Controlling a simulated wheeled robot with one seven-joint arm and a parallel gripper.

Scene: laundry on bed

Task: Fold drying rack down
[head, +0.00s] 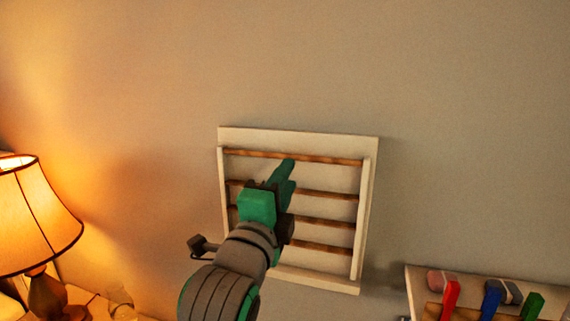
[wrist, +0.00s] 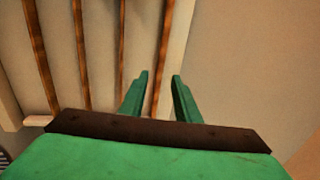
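The drying rack (head: 369,200) is a white frame with several wooden rods, mounted on the wall and folded up flat against its backboard. My gripper (head: 288,167) is in front of it, with its green fingertips just below the top rod (head: 330,160). In the wrist view, my gripper (wrist: 160,75) is open, with a clear gap between the two fingers. The rightmost rod (wrist: 164,50) there runs through that gap; I cannot tell whether the fingers touch it. My arm hides the rack's lower left part in the head view.
A lit lamp (head: 35,215) stands at the left, with a small glass (head: 121,303) near its base. A white wall shelf (head: 414,287) with red, blue and green items hangs at the lower right. The wall above and right of the rack is bare.

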